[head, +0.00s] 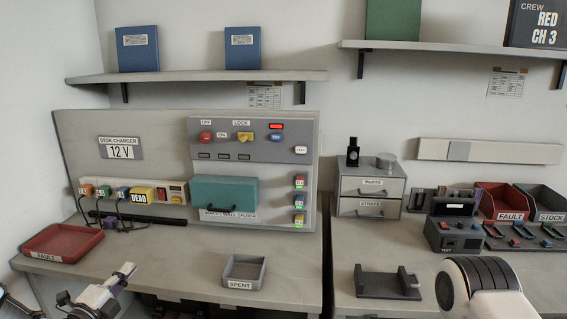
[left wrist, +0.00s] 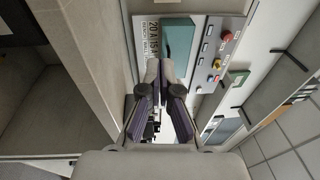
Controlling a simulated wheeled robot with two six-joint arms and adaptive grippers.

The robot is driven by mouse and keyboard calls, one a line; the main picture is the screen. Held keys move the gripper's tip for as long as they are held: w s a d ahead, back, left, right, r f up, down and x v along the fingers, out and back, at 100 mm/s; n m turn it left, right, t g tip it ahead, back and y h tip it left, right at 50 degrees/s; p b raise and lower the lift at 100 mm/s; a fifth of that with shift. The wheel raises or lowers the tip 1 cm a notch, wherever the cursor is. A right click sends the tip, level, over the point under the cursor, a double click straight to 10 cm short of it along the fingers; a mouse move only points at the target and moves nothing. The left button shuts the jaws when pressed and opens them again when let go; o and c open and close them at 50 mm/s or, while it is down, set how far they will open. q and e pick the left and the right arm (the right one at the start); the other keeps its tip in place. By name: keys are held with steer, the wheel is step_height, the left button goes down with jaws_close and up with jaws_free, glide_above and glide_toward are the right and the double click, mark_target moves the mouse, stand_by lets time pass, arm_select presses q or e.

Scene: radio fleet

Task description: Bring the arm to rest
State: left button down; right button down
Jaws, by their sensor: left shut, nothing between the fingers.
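My left gripper (head: 124,272) is at the lower left of the head view, in front of the left bench and to the right of the red FAULT tray. In the left wrist view its two fingers (left wrist: 165,88) are together with nothing between them. It touches no object that I can see. A white rounded part of my right arm (head: 478,287) shows at the lower right of the head view. My right gripper is out of the frame.
The red FAULT tray (head: 62,242) and grey SPENT tray (head: 244,271) are on the left bench. Behind them stands the charger panel (head: 77,145) with a teal cover (head: 224,192). A drawer box (head: 371,187) and a dark holder (head: 388,284) are on the right bench.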

arm_select(q)
steer(key=s+d+f+n+g+p, duration=0.45)
steer(key=s+d+f+g, duration=0.55)
steer(key=s+d+f, duration=0.7)
steer(key=s+a+f+n+g+y, duration=0.1)
steer(key=s+f+n+g, duration=0.1)
steer(key=s+n, duration=0.3)
steer(key=s+a+f+n+g+y, duration=0.1)
steer(key=s+f+n+g, duration=0.1)
steer(key=s+n, duration=0.4)
steer(key=s+a+f+n+g+y+p, duration=0.1)
steer(key=s+n+g, duration=0.3)
steer(key=s, duration=0.7)
steer(key=shift+f+n+g+y, duration=0.3)
steer(key=shift+f+n+y, duration=0.2)
steer(key=shift+n, duration=0.45)
